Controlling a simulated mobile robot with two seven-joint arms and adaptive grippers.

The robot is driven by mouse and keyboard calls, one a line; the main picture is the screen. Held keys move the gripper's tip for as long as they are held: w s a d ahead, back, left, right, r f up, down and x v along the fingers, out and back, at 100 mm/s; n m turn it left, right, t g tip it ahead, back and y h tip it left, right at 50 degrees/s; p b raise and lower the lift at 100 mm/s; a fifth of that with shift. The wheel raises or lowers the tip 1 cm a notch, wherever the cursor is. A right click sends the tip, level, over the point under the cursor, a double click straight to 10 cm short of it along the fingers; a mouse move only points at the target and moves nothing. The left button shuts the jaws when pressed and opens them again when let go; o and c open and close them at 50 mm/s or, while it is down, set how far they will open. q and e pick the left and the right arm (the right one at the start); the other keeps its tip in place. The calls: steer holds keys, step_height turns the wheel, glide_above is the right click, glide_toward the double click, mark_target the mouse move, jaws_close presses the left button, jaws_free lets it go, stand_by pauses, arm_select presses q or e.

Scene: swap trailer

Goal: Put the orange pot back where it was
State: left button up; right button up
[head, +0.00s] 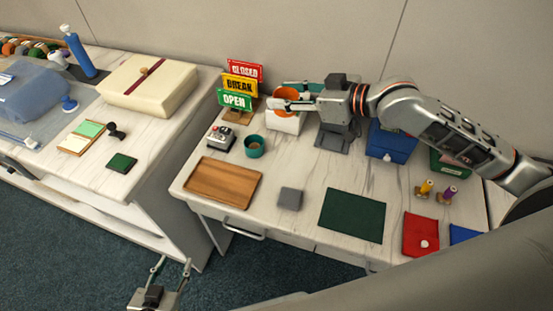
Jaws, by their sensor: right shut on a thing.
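The orange pot (289,94) is at the back of the right-hand desk, beside the sign stack. My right gripper (294,97) reaches it from the right and is shut on it, with one finger behind and one in front. A white block-like thing (283,124) with some orange showing is directly below; I cannot tell whether the pot touches it. My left gripper (172,267) is open and empty, low in front of the desks, away from the pot.
CLOSED, BREAK and OPEN signs (239,86) stand close left of the pot. A teal cup (254,147), wooden tray (223,182), grey square (290,198) and dark green mat (352,215) lie in front. A blue box (390,143) is right. Desk surface between them is clear.

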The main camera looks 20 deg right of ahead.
step_height(320, 180, down, 20)
steer(key=b, duration=0.4)
steer(key=shift+f, duration=0.1)
steer(key=o, duration=1.1)
steer(key=v, duration=1.2)
steer(key=shift+s+a+p, duration=0.1)
steer(key=shift+p, duration=0.2)
